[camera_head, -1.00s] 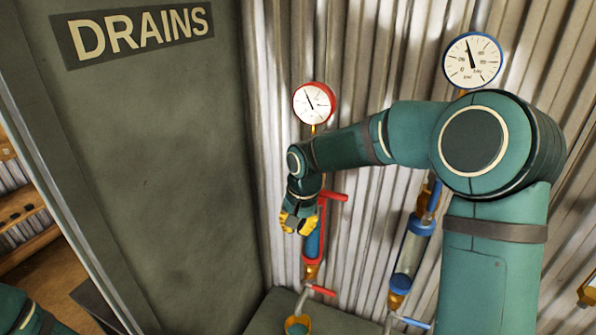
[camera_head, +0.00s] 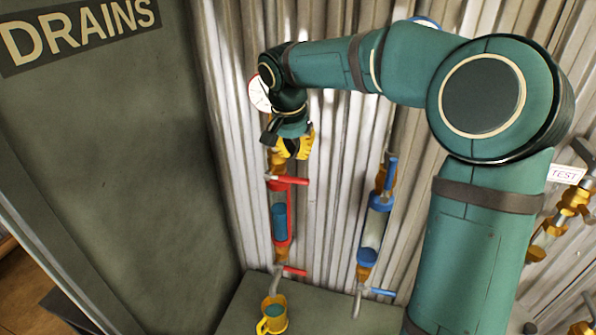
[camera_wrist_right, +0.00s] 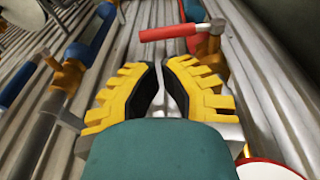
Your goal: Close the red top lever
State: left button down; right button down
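The red top lever (camera_head: 291,181) sticks out level to the right at the top of the red-framed sight tube (camera_head: 281,215) on the corrugated wall. In the right wrist view the lever (camera_wrist_right: 172,33) lies beyond the fingertips, toward the upper right, apart from them. My right gripper (camera_head: 293,145) is just above the lever in the head view. Its yellow fingers (camera_wrist_right: 158,88) stand apart with an empty gap between their black pads. My left gripper is not in view.
The blue-framed tube (camera_head: 374,228) with blue levers is to the right. My arm partly hides the red-rimmed gauge (camera_head: 259,94). A green drains panel (camera_head: 120,180) stands left.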

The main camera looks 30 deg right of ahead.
aim_at(294, 180)
jog(key=x, duration=0.6)
jog(key=shift+f, duration=0.3)
jog(key=shift+d+f+t+y+b, duration=0.15)
jog(key=shift+f+t+y+b, duration=0.15)
jog(key=shift+f+b, duration=0.55)
jog(key=shift+s+b, duration=0.1)
jog(key=shift+b, duration=0.2)
jog(key=shift+r, duration=0.1)
